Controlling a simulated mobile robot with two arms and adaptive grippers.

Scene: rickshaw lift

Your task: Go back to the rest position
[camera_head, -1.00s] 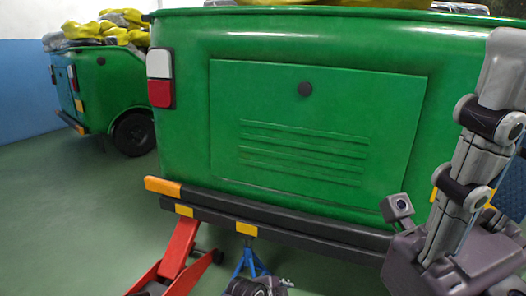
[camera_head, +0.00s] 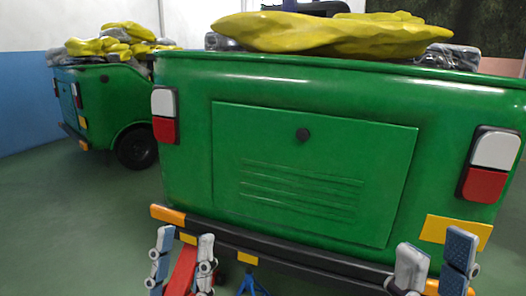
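The green rickshaw (camera_head: 310,130) stands straight ahead with its rear panel facing me. My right gripper (camera_head: 436,245) is at the lower right, fingers apart and empty, in front of the rickshaw's right rear corner. The red jack is partly hidden by my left gripper. A blue stand (camera_head: 250,284) shows under the bumper, cut off by the bottom edge.
A second green rickshaw (camera_head: 108,95) stands behind at the left, with yellow and grey sacks on top. Yellow sacks (camera_head: 320,35) also lie on the near rickshaw. The green floor (camera_head: 75,220) at the left is clear.

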